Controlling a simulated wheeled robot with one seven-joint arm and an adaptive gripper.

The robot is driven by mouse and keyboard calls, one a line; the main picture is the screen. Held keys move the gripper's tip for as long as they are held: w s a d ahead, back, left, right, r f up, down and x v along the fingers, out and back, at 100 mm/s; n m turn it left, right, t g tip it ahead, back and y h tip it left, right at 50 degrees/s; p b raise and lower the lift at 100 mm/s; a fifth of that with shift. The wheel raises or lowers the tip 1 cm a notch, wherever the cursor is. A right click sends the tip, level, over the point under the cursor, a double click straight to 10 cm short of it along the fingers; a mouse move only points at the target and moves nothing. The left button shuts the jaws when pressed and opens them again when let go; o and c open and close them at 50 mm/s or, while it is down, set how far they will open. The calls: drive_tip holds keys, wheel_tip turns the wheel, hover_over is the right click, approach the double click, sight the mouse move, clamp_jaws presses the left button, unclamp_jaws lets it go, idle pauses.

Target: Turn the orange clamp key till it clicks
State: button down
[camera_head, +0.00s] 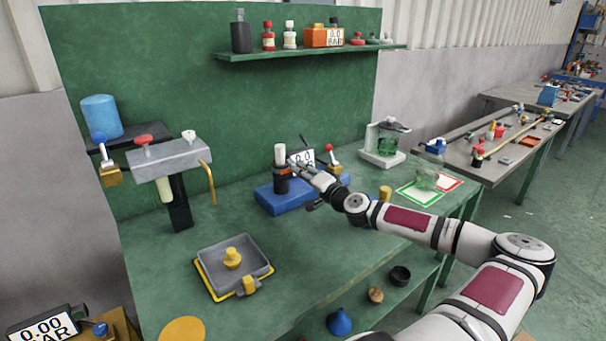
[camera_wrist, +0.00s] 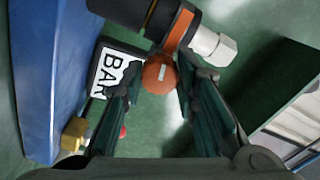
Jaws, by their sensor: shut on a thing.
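The orange clamp key (camera_wrist: 160,73) shows in the wrist view as a round orange knob with a small pale mark, between my fingertips. It sits beside an orange band (camera_wrist: 180,28) around a black cylinder with a pale hex end (camera_wrist: 219,47). My gripper (camera_wrist: 162,84) is shut on the key. The key is hidden there by my gripper.
A display box (camera_head: 303,158) and a red-knobbed valve (camera_head: 329,152) stand close behind my gripper. A grey tray (camera_head: 212,270) with a yellow knob is at the front left. A glass beaker unit (camera_head: 383,145) stands right.

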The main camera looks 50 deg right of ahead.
drive_tip(key=c, duration=1.2)
unclamp_jaws()
drive_tip(key=shift+c, duration=0.2)
drive_tip(key=v, duration=1.2)
